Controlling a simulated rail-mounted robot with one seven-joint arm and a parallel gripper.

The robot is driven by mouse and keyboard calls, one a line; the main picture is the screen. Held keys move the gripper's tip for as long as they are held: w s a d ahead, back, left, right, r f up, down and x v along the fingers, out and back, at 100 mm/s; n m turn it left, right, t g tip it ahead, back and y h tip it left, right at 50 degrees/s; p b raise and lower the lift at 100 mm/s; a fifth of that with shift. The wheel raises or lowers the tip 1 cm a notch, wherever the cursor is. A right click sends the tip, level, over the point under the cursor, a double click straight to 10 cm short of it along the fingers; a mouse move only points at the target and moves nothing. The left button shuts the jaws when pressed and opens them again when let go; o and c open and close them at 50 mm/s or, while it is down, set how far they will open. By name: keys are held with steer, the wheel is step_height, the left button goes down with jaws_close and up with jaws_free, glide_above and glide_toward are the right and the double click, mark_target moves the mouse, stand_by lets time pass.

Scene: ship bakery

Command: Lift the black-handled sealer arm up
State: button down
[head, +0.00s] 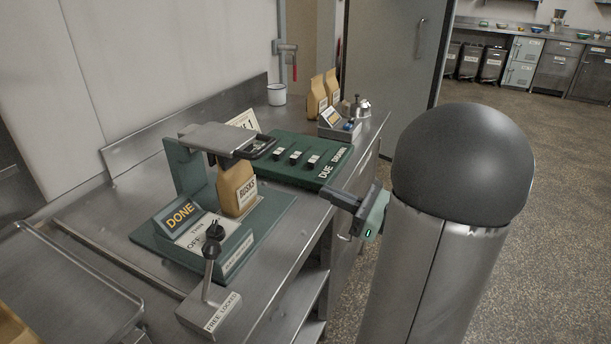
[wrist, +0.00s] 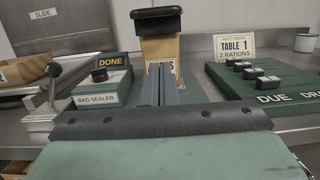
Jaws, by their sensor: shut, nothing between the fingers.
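The sealer arm (head: 216,137) is a grey metal bar hinged on a green post at the back of the bag sealer (head: 268,215). It lies roughly level over a brown paper bag (head: 236,187). Its black handle (head: 262,148) sticks out toward my side, and it shows as a dark block above the bag in the wrist view (wrist: 157,20). My gripper (head: 332,193) is shut and empty, to the right of the handle and lower, apart from it. In the wrist view its fingers (wrist: 160,85) point toward the bag, below the handle.
A lever with a black knob (head: 212,249) rises from a FREE/LOCKED block in front. A DONE sign (head: 179,213) sits on the sealer. A green ticket board (head: 295,157) lies to its right. Two more bags (head: 317,97) and a white mug (head: 277,95) stand behind.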

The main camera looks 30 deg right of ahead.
steer(key=r+p+x, duration=0.1)
steer(key=r+x, duration=0.1)
steer(key=x, duration=1)
steer(key=shift+r, duration=0.4)
steer(key=shift+s+r+p, duration=0.1)
steer(key=shift+s+p, duration=0.1)
steer(key=shift+p, duration=0.2)
